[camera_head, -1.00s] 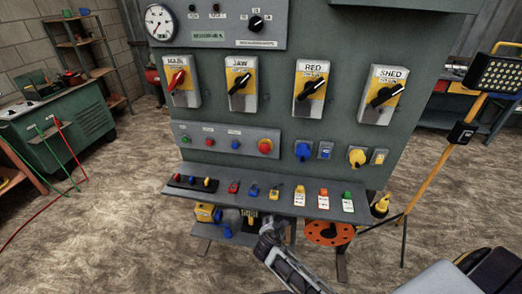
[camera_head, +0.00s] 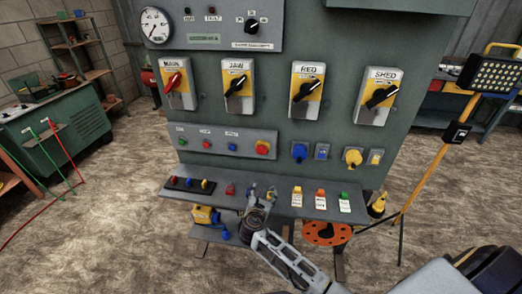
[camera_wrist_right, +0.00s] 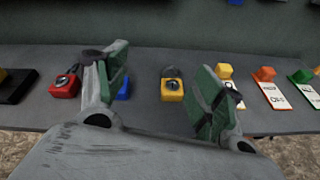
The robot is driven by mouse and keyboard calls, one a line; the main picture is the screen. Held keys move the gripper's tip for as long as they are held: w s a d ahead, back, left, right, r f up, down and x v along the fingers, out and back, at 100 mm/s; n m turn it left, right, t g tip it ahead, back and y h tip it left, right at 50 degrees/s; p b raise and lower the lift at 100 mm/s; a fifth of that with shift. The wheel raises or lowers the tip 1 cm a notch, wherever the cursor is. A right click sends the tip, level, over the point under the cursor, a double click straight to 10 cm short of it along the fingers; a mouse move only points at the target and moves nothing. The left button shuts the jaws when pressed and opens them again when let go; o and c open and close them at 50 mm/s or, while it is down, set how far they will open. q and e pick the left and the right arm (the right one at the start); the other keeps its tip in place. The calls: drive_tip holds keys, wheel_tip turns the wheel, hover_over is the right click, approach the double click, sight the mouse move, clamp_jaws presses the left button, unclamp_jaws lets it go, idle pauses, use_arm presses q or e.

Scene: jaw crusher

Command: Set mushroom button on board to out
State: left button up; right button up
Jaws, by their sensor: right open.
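The red mushroom button (camera_head: 262,147) sits on a yellow base at the right end of the small grey button board (camera_head: 215,141), on the front of the green cabinet. I cannot tell from this view whether its head is in or out. My right gripper (camera_head: 260,195) is open and empty, below the button at the shelf. In the right wrist view my right gripper (camera_wrist_right: 165,75) has its fingers spread, with a yellow padlock (camera_wrist_right: 172,90) showing between them and a blue padlock (camera_wrist_right: 123,88) partly hidden behind the left finger. My left gripper is not in view.
The shelf (camera_head: 218,196) below the board holds a red padlock (camera_head: 230,188) and several tags (camera_head: 320,199). Rotary switches (camera_head: 237,85) stand above the board. Blue (camera_head: 300,152) and yellow (camera_head: 353,157) sockets are to its right. A yellow lamp stand (camera_head: 435,165) stands at right.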

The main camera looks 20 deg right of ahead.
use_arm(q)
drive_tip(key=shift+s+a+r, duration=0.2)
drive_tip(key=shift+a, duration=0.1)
use_arm(e)
drive_tip(key=w+r+n+t, duration=0.1)
drive_tip(key=w+r+n, duration=0.1)
drive_tip(key=r, duration=0.3)
drive_tip(key=w+a+r+n+t+h, duration=0.1)
drive_tip(key=w+r+n+t, duration=0.1)
drive_tip(key=r+n, duration=0.2)
drive_tip(key=shift+w+a+r, duration=0.25)
drive_tip(key=shift+a+r, duration=0.05)
drive_tip(key=shift+r, duration=0.4)
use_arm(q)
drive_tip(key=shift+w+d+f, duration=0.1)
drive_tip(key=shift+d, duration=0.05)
use_arm(e)
drive_tip(key=shift+w, duration=0.1)
